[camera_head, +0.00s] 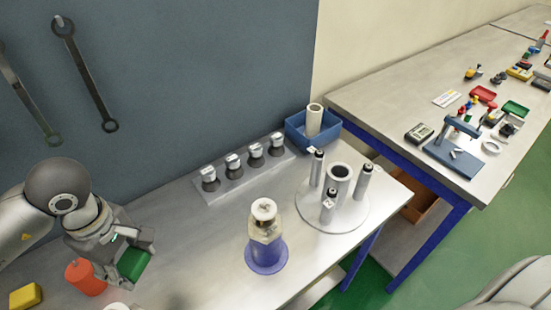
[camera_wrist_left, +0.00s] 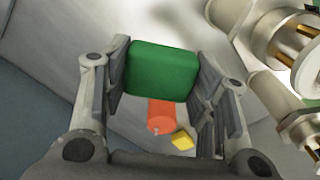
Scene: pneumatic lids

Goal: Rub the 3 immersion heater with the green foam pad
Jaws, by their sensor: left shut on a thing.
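My left gripper (camera_head: 128,252) is at the left above the bench, shut on the green foam pad (camera_head: 133,263). In the left wrist view the pad (camera_wrist_left: 163,72) sits squarely between the two fingers. Three upright grey cylinders with dark tops, (camera_head: 317,167), (camera_head: 328,206) and (camera_head: 364,180), stand on a round white plate around a hollow tube; they look like the immersion heaters, but I cannot be sure. The pad is well to their left, apart from them. Metal parts with brass rods (camera_wrist_left: 285,40) show at the right of the wrist view. My right gripper is not seen.
A red cylinder (camera_head: 85,277) and a yellow block (camera_head: 25,297) are near the left gripper. A pale-topped device on a blue base (camera_head: 266,255) stands mid-bench. Several capped cylinders stand on a rack (camera_head: 262,178). A blue bin (camera_head: 325,139) is behind the plate.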

